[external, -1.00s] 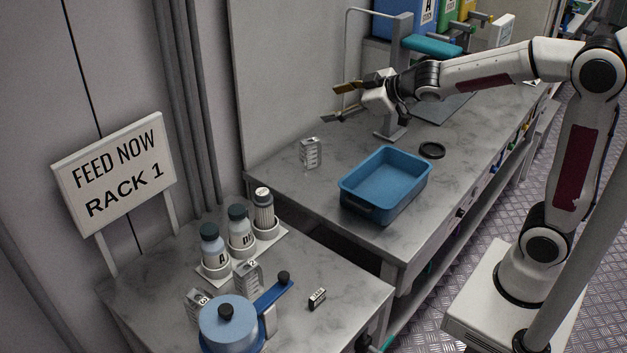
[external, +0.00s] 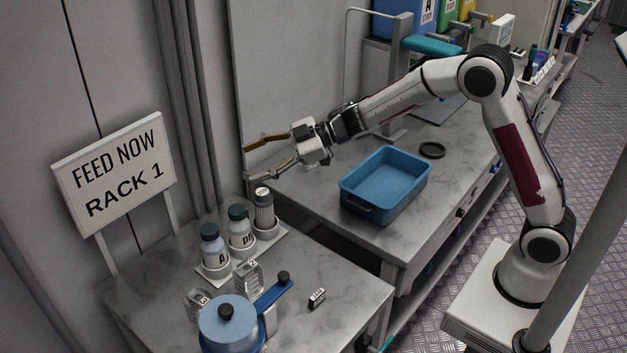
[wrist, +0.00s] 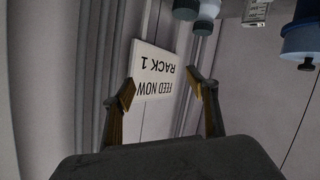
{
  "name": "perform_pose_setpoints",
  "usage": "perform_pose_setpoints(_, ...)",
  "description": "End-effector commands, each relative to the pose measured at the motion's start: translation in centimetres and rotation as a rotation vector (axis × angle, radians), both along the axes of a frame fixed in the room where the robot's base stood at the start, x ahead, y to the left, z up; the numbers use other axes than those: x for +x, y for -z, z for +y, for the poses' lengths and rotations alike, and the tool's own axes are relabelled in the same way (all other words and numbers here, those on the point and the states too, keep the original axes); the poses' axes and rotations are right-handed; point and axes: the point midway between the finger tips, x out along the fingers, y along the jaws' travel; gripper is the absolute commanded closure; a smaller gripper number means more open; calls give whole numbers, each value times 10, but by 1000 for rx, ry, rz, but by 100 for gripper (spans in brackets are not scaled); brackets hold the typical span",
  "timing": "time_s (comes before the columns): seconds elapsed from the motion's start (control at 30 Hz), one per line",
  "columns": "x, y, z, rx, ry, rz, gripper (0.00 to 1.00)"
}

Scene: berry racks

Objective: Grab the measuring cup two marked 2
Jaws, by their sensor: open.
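Two pale grey measuring cups stand on the near table in the external view. One cup (external: 249,279) is between the bottle rack and the blue pot, with a small mark on top that looks like a 2. The other cup (external: 195,302) is to its left, partly behind the pot; its mark is too small to read surely. A cup (wrist: 255,13) shows at the wrist view's top edge. My gripper (external: 250,161) is open and empty, in the air above and behind the bottles; its spread fingers also show in the wrist view (wrist: 161,90).
A rack with three bottles (external: 240,235) stands behind the cups. The blue pot (external: 224,325) with its long handle is in front. A small black-and-white block (external: 317,298) lies right. A blue tray (external: 365,205) sits on the far table. A sign (external: 115,175) stands left.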

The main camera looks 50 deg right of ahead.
Motion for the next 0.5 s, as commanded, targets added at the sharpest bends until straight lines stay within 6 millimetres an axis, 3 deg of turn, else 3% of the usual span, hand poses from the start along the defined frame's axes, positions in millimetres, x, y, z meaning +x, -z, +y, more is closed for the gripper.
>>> perform_pose_setpoints(0.2, -15, 44, 41, 43, -182, 43, 42)
perform_pose_setpoints(0.5, -54, 103, 82, 108, -423, 131, 42)
